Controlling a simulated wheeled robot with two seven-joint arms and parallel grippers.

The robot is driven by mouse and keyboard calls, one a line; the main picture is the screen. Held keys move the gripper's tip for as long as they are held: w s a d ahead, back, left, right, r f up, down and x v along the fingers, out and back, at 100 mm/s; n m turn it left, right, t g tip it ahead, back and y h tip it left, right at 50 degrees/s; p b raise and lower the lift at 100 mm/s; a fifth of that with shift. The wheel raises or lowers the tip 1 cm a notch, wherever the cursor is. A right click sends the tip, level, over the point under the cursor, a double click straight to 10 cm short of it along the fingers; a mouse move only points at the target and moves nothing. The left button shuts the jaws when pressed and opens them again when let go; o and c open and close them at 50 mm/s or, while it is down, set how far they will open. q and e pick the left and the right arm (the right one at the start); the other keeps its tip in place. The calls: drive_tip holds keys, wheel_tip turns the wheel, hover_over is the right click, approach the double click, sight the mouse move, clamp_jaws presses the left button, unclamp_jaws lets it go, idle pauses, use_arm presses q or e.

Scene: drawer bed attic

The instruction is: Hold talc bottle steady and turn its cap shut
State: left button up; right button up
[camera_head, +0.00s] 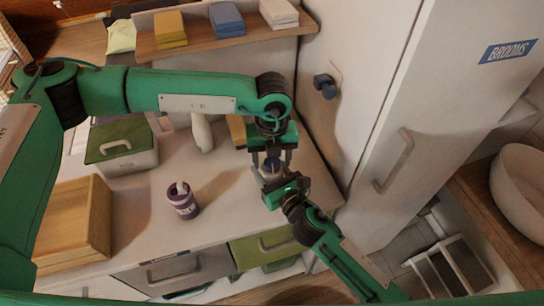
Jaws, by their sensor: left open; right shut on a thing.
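My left gripper (271,163) points down over the right part of the counter, with its fingers open around or just above a small grey-blue cap (271,166). The talc bottle seems to be the pale thing under this cap; its body is mostly hidden by the grippers. My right gripper (277,187) comes in from the lower right and is shut on the bottle just below the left gripper. Whether the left fingers touch the cap, and how far the cap is turned, I cannot tell.
A purple jar (184,206) and a white bottle (202,134) stand on the counter (225,185). A green-lidded box (121,146) and a wooden box (80,222) stand at the left. A tall cabinet marked BROOMS (440,100) rises at the right. Folded cloths lie on the back shelf (220,43).

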use_arm(q)
drive_tip(key=c, duration=1)
drive_tip(key=shift+m, duration=2.9)
drive_tip(key=o, duration=1)
